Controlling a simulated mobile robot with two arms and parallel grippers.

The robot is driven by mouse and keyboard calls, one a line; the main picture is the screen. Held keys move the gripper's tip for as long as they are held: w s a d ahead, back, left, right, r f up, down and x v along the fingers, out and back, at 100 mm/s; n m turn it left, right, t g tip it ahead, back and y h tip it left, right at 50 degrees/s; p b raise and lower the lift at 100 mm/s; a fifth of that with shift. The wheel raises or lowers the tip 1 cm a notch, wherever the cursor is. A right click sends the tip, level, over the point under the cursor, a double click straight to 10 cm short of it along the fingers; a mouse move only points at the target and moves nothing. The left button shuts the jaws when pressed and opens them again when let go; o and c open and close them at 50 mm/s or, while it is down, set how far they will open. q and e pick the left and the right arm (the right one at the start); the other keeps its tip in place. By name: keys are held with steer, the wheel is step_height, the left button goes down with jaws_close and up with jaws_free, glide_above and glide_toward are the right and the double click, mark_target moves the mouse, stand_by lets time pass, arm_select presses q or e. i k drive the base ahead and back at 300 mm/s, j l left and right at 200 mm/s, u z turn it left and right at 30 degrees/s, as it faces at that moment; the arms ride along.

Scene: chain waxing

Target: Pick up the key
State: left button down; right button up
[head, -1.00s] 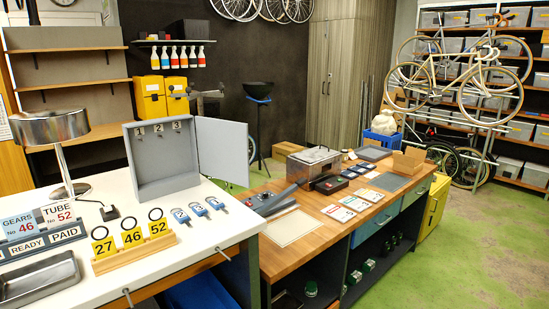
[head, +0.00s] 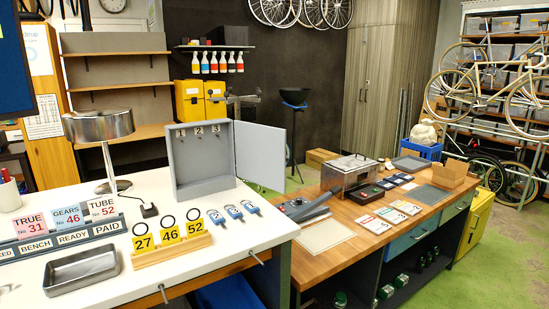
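Several blue key tags lie in a row on the white bench: a left one (head: 216,217), a middle one (head: 234,212) and a right one (head: 251,207). Each has a pale label, too small to read surely. Behind them stands a grey key cabinet (head: 203,181) with its door (head: 261,158) open to the right. Inside it are hooks marked 1, 2 and 3, and no large tag hangs there. The task's key could be any of these blue tags; I cannot tell which. Neither of my grippers is in view.
A wooden rack (head: 172,249) holds yellow tags 27, 46 and 52 in front of the cabinet. A metal tray (head: 82,270), sign holders and a lamp (head: 100,125) stand to the left.

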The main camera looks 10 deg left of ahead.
mark_target(252, 207)
steer(key=l+u, duration=0.1)
steer(key=u, duration=0.3)
steer(key=i+l+u, duration=0.1)
steer(key=u, duration=0.35)
steer(key=l+u, duration=0.15)
steer(key=u, duration=0.25)
steer(key=l+u, duration=0.2)
steer(key=l, duration=0.35)
steer(key=l+u, duration=0.2)
steer(key=l, duration=0.35)
steer(key=l+u, duration=0.2)
steer(key=l, duration=0.35)
steer(key=l+u, duration=0.25)
steer(key=l, duration=0.3)
steer(key=k+l+u, duration=0.2)
steer(key=l, duration=0.3)
steer(key=k+l, duration=0.1)
steer(key=l, duration=0.35)
steer(key=k+l, duration=0.1)
steer(key=l, duration=0.35)
steer(key=k+l, duration=0.15)
steer(key=l, duration=0.35)
steer(key=i+j, duration=0.7)
